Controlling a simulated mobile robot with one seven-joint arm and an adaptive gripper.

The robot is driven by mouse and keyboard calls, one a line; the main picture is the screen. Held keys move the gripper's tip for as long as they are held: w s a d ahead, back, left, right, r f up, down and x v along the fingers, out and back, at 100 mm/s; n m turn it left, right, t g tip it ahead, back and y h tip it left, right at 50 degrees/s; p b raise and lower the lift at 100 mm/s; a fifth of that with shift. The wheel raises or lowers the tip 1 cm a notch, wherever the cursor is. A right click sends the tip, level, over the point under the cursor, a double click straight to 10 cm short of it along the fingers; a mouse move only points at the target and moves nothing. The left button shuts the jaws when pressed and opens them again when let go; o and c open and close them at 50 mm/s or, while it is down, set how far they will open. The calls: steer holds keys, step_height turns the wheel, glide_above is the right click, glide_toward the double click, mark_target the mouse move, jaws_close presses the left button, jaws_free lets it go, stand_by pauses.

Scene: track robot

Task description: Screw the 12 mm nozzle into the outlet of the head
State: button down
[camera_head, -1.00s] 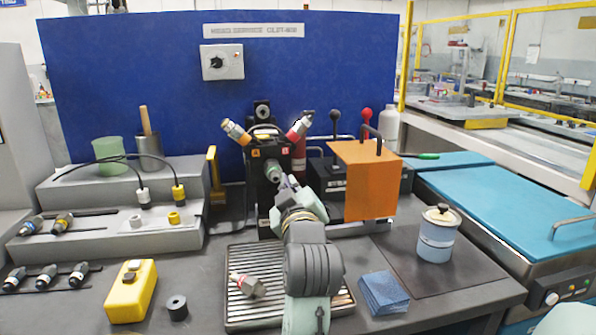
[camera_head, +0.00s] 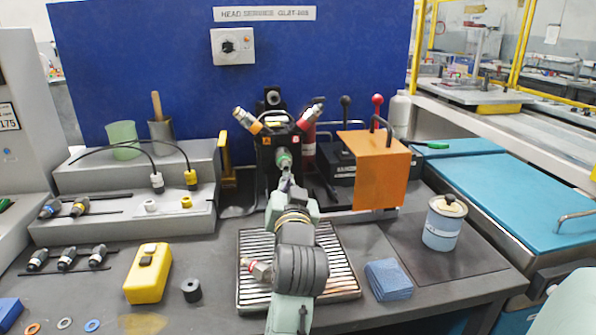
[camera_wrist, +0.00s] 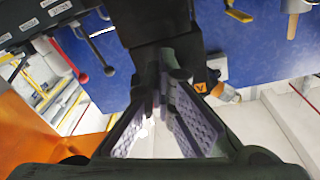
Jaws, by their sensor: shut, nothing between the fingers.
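The black head (camera_head: 265,155) stands at the back of the bench, with a yellow-orange fitting (camera_head: 247,120) and a red one (camera_head: 311,115) angled off its top. A green-ringed, nozzle-like part (camera_head: 284,159) sits at its front, where the outlet is; its size cannot be read. My gripper (camera_head: 287,180) is shut and empty, just below and in front of that part; touching or apart I cannot tell. In the wrist view its fingers (camera_wrist: 163,90) converge before the dark head. A nozzle with a red ring (camera_head: 260,270) lies on the slatted tray (camera_head: 340,268).
Several nozzles (camera_head: 67,258) lie on the left racks. A yellow box (camera_head: 148,273) and black ring (camera_head: 191,290) stand at front left. An orange plate (camera_head: 375,170) rises right of the head. A blue cloth (camera_head: 388,279) and lidded pot (camera_head: 443,225) lie farther right.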

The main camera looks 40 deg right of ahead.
steer(key=shift+m+y, duration=0.8)
steer(key=shift+m, duration=0.1)
steer(key=w+a, duration=0.1)
steer(key=w+a+f, duration=0.1)
steer(key=w+a, duration=0.1)
steer(key=shift+w+f, duration=0.4)
steer(key=shift+w+a+r+m+p, duration=0.15)
steer(key=shift+m+p, duration=0.1)
steer(key=shift+m, duration=0.25)
steer(key=shift+a+r+m+p, duration=0.15)
steer(key=shift+m+p, duration=0.1)
steer(key=shift+m, duration=0.25)
steer(key=c, duration=2.3)
jaws_free()
steer(key=shift+t, duration=0.3)
steer(key=o, duration=0.3)
steer(key=shift+w+a+f, duration=0.15)
steer(key=shift+w+f, duration=0.3)
steer(key=shift+w, duration=0.15)
steer(key=shift+o, duration=0.6)
steer(key=shift+s+r, duration=0.15)
steer(key=shift+r, duration=0.05)
